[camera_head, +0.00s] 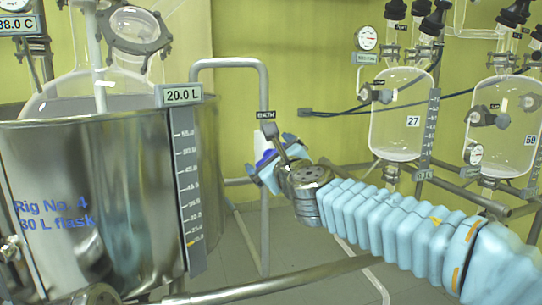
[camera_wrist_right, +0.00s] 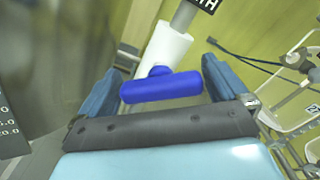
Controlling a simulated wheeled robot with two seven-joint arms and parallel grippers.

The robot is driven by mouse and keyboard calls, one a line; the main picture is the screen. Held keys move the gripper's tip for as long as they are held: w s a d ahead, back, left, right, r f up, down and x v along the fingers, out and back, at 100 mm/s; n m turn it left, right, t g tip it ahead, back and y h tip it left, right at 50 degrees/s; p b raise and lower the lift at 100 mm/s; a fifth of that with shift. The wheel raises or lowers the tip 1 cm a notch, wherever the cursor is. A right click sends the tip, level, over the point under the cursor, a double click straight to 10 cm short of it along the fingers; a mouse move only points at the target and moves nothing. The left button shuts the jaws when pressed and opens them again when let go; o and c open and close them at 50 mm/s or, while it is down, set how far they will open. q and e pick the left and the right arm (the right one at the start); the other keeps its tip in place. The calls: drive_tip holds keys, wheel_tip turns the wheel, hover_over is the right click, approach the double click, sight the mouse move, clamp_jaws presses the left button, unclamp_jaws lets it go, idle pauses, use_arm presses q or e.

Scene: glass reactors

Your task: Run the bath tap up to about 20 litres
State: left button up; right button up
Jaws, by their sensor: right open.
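The bath tap, with a white body (camera_wrist_right: 165,48) and a blue handle (camera_wrist_right: 160,87), fills the middle of the right wrist view. In the head view its white and blue parts (camera_head: 264,157) show small under the "BATH" label (camera_head: 266,115). My right gripper (camera_head: 268,167) is open, with one finger on each side of the blue handle in the wrist view (camera_wrist_right: 160,72). I see gaps between fingers and handle, and no grip. The steel bath (camera_head: 90,190) stands at left; its display (camera_head: 182,95) reads 20.0 L above a level scale (camera_head: 187,185). My left gripper is out of view.
A grey pipe (camera_head: 264,215) runs up near the tap and bends over to the bath. Glass vessels marked 27 (camera_head: 398,140) and 59 (camera_head: 520,155) hang on a rail frame at right. A round-bottom flask (camera_head: 75,90) sits in the bath.

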drive_tip(key=c, duration=0.7)
drive_tip(key=shift+m, duration=0.4)
drive_tip(key=m+b, duration=0.1)
drive_tip(key=m, duration=0.2)
drive_tip(key=shift+b, duration=0.4)
drive_tip(key=shift+d+m+b, duration=0.1)
drive_tip(key=shift+m+b, duration=0.4)
drive_tip(key=shift+m, duration=1.1)
